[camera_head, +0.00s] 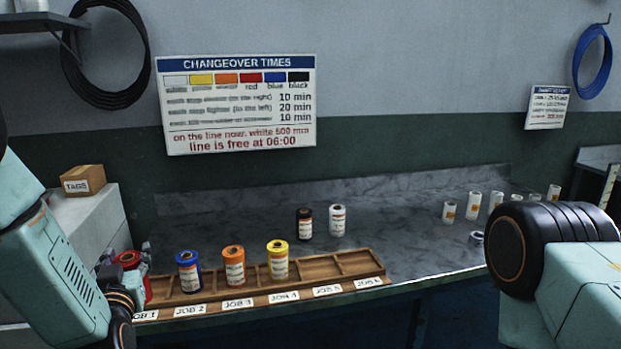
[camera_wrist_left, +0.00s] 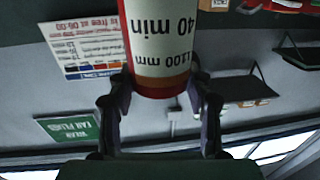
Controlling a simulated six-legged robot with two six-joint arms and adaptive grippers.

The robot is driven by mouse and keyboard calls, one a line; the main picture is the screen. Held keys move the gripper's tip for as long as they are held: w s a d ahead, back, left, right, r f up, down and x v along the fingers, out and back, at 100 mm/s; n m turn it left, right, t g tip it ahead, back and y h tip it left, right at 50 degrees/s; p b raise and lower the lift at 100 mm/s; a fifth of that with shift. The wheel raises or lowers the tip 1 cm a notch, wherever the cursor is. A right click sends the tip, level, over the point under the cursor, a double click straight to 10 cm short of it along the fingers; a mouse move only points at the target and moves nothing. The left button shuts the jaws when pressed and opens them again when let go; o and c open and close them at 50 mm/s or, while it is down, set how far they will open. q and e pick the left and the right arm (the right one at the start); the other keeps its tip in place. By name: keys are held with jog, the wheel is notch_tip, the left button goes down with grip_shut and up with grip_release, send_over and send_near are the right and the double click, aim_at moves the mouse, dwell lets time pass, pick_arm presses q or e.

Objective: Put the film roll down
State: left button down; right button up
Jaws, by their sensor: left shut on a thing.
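A red film roll (camera_head: 128,260) is at the left end of the wooden rack (camera_head: 350,264), by the JOB 1 label. My left gripper (camera_head: 123,282) is shut on it. In the left wrist view the roll (camera_wrist_left: 160,84) sits between both fingers (camera_wrist_left: 158,105), its label reading 1100 mm and 40 min upside down. My arm hides the roll's foot, so I cannot tell whether it touches the rack. A blue roll (camera_head: 188,272) stands at JOB 2, an orange roll (camera_head: 233,266) at JOB 3 and a yellow roll (camera_head: 278,261) at JOB 4. My right gripper is out of view.
The JOB 5 and JOB 6 compartments are empty. A black roll (camera_head: 304,224) and a white roll (camera_head: 337,220) stand behind the rack. Several small white rolls (camera_head: 473,205) stand farther right on the grey bench (camera_head: 400,225). The bench middle is clear. A TAGS box (camera_head: 82,181) is at left.

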pick_arm(q)
jog(key=s+d+f+m+h+b, duration=0.1)
jog(key=s+d+f+m+h, duration=0.4)
jog(key=s+d+h, duration=0.2)
jog(key=s+d+f+m+g+h+b, duration=0.1)
jog(key=s+d+f+m+h, duration=0.4)
jog(key=s+d+h, duration=0.3)
jog(key=shift+s+d+f, duration=0.15)
jog(key=shift+s+d, duration=0.4)
jog(key=shift+d, duration=0.25)
